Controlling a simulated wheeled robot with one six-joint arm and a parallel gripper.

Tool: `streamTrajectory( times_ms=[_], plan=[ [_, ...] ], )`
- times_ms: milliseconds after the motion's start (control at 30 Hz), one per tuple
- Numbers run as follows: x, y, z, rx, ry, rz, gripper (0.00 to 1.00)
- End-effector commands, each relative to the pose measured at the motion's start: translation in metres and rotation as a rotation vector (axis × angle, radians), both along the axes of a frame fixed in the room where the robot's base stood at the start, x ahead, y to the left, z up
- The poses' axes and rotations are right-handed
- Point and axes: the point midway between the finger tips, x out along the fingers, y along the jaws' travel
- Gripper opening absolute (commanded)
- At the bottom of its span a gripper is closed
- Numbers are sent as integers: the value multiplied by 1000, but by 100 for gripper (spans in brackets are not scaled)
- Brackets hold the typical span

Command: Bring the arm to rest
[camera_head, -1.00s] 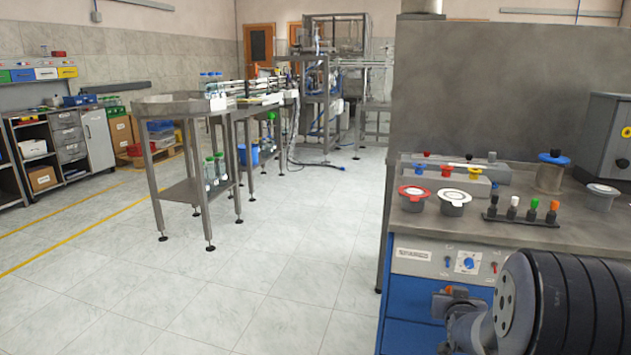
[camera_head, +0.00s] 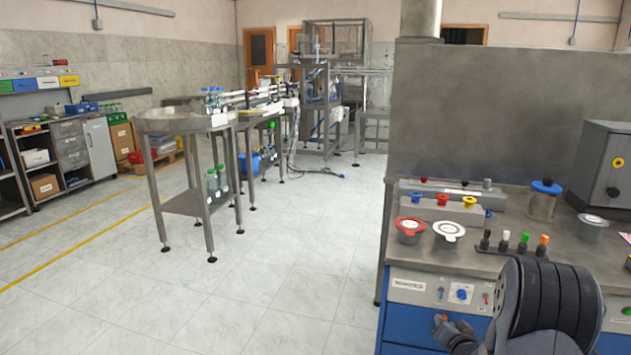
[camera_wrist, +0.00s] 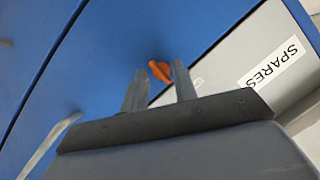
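In the wrist view my gripper (camera_wrist: 158,74) shows its two grey fingers apart. A small orange piece (camera_wrist: 160,71) shows between the fingertips, with a visible gap at its left side. I cannot tell what it is or how far beyond the fingers it lies. Blue cabinet fronts (camera_wrist: 100,50) and a pale panel with a SPARES label (camera_wrist: 272,64) lie behind them. In the head view my arm (camera_head: 545,305) is at the lower right, in front of the bench. The fingers cannot be made out clearly there.
The bench (camera_head: 400,257) carries a red-rimmed pot (camera_head: 410,230), a white-lidded pot (camera_head: 448,233), a rack of coloured-top pieces (camera_head: 513,250) and a blue-lidded jar (camera_head: 543,200). A dark box (camera_head: 600,165) stands at right. The floor (camera_head: 270,270) left of the bench is clear.

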Motion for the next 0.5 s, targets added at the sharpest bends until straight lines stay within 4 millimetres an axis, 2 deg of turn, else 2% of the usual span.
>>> streamTrajectory(
  times_ms=[500],
  plan=[
    [-1,-4,-1,418,-119,-2,27]
  ],
)
